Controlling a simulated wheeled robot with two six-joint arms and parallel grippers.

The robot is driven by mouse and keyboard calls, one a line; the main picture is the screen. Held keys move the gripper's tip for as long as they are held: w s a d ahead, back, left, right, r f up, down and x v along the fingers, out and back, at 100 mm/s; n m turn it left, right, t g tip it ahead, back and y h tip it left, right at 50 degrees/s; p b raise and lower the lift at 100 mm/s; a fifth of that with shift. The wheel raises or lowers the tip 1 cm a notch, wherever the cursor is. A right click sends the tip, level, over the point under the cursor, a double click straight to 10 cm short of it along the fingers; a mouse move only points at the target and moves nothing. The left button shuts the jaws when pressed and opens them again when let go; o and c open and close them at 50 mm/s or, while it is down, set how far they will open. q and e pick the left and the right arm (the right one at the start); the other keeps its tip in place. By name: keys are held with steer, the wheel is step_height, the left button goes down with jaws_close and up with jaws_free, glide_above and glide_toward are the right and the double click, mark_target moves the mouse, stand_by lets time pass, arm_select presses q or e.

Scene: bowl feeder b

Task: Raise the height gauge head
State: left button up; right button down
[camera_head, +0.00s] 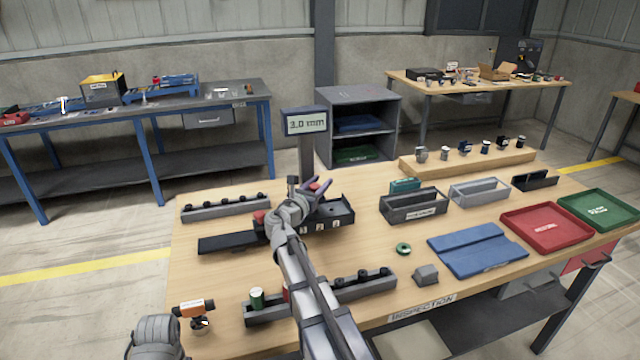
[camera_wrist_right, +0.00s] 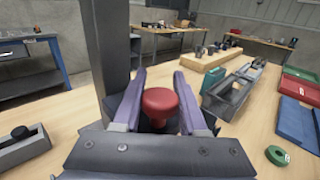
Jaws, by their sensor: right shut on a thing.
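The height gauge stands on the inspection bench, with a dark upright column (camera_head: 306,158) and a display (camera_head: 306,123) reading 3.0 mm at its top. My right gripper (camera_head: 318,188) is in front of the column. In the right wrist view its two purple fingers (camera_wrist_right: 158,103) stand on either side of a red knob (camera_wrist_right: 160,101) and are shut on it. The column (camera_wrist_right: 108,45) rises just behind and left of the knob. My arm hides part of the gauge in the head view. My left gripper's fingers are not seen.
A dark tray with compartments (camera_head: 338,218) stands right of the gauge. Slotted racks stand behind (camera_head: 225,207) and in front (camera_head: 365,288). A green ring (camera_head: 403,249), blue mat (camera_head: 478,249), red tray (camera_head: 545,227) and green tray (camera_head: 597,210) lie to the right.

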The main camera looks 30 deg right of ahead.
steer(key=shift+r+p, duration=3.15)
steer(key=shift+w+f, duration=0.1)
steer(key=shift+c, duration=2.3)
jaws_free()
steer(key=v, duration=0.8)
steer(key=shift+d, duration=0.15)
